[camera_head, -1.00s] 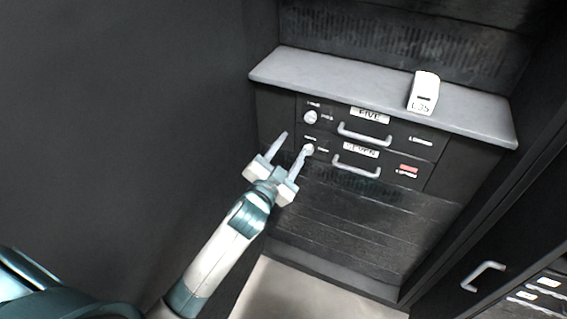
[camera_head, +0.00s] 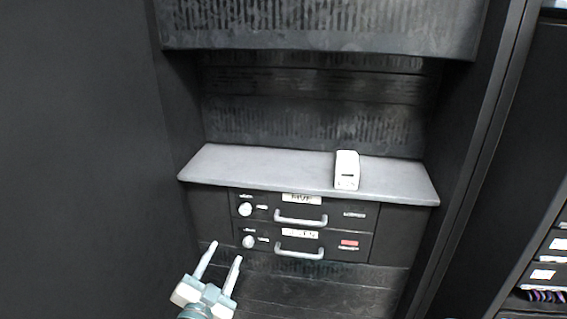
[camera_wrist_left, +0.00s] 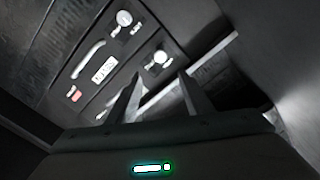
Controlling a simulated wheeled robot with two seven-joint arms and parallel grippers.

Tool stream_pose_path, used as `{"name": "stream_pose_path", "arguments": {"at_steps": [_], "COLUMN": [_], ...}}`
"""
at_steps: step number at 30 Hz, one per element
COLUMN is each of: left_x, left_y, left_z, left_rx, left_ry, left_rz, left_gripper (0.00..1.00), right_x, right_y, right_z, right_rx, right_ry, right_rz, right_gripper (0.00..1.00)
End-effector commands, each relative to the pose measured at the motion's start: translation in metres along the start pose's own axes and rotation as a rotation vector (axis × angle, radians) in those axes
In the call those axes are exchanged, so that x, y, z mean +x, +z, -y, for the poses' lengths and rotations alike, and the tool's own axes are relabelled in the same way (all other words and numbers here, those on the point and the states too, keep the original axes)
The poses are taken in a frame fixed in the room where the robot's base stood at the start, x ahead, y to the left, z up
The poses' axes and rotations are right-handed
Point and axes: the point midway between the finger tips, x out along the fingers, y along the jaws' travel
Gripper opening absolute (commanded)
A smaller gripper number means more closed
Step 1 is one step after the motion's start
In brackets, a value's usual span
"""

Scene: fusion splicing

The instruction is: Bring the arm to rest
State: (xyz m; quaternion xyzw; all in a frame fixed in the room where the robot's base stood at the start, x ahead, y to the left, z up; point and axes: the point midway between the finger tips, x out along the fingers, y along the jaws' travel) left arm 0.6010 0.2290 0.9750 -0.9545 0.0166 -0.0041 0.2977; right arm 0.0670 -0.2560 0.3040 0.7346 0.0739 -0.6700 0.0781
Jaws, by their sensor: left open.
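My left gripper (camera_head: 219,269) is open and empty. It is at the lower left in the head view, below and left of the lower drawer's knob, apart from the drawer fronts. In the left wrist view its two fingers (camera_wrist_left: 160,95) are spread with nothing between them. Two dark drawers show, the upper drawer (camera_head: 340,213) and the lower drawer (camera_head: 338,243). Both look shut, each with a pale handle, a round knob and a white label. My right gripper is not in any view.
A grey shelf (camera_head: 260,167) juts out above the drawers. A white box-like device (camera_head: 346,170) stands on it. A dark panel (camera_head: 80,150) bounds the left side. Rack equipment with coloured cables (camera_head: 543,296) is at the right edge.

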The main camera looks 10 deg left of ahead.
Motion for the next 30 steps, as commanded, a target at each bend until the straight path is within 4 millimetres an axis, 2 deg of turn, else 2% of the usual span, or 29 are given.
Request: {"name": "stream_pose_path", "arguments": {"at_steps": [5,8,13,17,21,23,26,30], "left_x": [0.003,0.005,-0.001,-0.018,-0.050,-0.067,-0.101,-0.157], "left_y": [0.024,0.053,0.131,0.199,0.268,0.296,0.342,0.399], "left_z": [-0.016,-0.035,-0.085,-0.129,-0.175,-0.194,-0.223,-0.262], "left_rx": [-0.008,-0.019,-0.051,-0.081,-0.118,-0.132,-0.158,-0.195], "left_ry": [0.027,0.059,0.140,0.208,0.275,0.302,0.344,0.398], "left_rz": [0.040,0.090,0.219,0.336,0.463,0.516,0.608,0.736], "left_gripper": [0.46,0.46,0.46,0.46,0.46,0.46,0.46,0.46], "right_x": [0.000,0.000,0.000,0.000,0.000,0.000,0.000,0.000], "right_y": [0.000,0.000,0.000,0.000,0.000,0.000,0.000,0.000], "right_z": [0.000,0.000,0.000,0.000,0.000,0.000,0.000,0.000], "right_rx": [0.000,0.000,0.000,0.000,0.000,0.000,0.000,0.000], "right_ry": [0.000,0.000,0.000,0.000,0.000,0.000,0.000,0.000], "right_rz": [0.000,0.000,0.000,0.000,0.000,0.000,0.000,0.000], "right_gripper": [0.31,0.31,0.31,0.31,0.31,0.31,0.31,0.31]}}
